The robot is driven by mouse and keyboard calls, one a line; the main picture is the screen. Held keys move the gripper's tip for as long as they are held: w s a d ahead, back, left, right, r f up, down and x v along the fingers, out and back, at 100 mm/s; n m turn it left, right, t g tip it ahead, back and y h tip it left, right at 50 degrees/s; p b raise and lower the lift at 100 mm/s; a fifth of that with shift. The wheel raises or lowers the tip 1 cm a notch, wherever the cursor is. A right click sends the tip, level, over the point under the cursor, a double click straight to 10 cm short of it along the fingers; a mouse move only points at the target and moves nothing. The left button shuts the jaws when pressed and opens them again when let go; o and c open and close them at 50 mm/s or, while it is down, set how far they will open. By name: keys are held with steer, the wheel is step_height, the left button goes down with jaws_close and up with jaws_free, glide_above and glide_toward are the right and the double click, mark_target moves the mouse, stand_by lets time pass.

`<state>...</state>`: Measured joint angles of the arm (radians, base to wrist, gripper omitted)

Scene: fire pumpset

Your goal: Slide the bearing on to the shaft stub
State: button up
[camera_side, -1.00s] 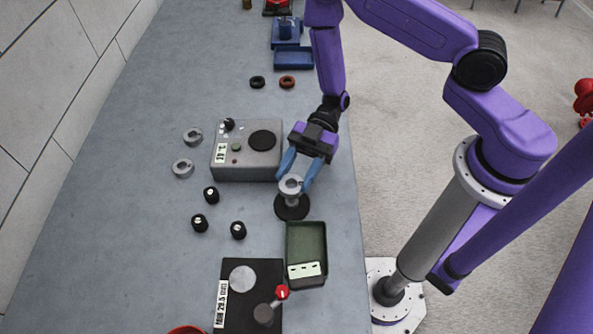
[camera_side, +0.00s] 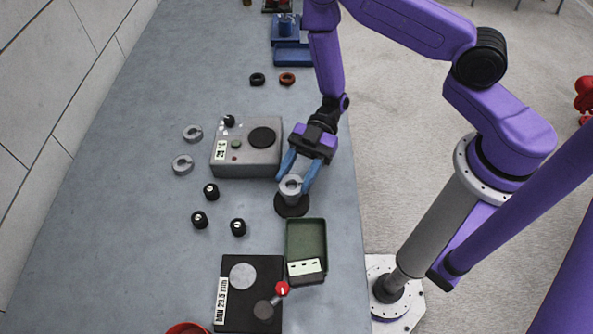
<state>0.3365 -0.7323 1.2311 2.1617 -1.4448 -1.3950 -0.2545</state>
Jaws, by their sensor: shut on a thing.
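The bearing (camera_side: 285,189), a light grey ring, is between the blue fingertips of my gripper (camera_side: 295,183), which is shut on it. The shaft stub (camera_side: 292,199) is a short grey post standing on a round black base (camera_side: 291,209). The bearing is at the top of the stub, in line with it from this view. Little of the post shows below the ring, and I cannot tell how far the ring is over it.
A grey control box (camera_side: 238,158) stands just left of my gripper. A green tray (camera_side: 306,239) is close in front of the stub. Two grey rings (camera_side: 183,165) and several black knobs (camera_side: 238,228) lie to the left. A black scale-like unit (camera_side: 240,312) sits at the front.

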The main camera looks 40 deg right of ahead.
steer(key=shift+f, duration=0.3)
steer(key=o, duration=1.3)
steer(key=v, duration=1.7)
steer(key=shift+w+d, duration=0.15)
steer(key=shift+d, duration=0.05)
